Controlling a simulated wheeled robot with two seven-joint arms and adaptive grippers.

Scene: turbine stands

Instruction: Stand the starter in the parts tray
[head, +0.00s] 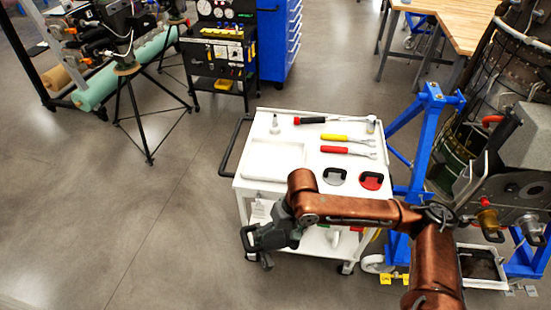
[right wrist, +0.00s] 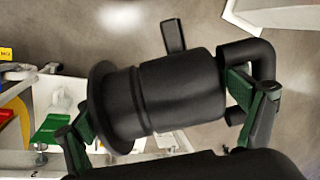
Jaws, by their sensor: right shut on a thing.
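The starter (right wrist: 165,100) is a black stepped cylinder with a wide flange at one end and a bent piece at the other. It fills the middle of the right wrist view. My right gripper (right wrist: 160,112) is shut on it, with a green-padded finger at each end. In the head view my right gripper (head: 262,240) hangs beside the white cart's front left corner, below its top; starter and gripper are hard to tell apart there. The parts tray (head: 250,174), a shallow white rectangular tray, lies empty on the cart top's left side. My left gripper is not in view.
A blue stand (head: 425,150) with the engine stands close right. Floor left of the cart is clear.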

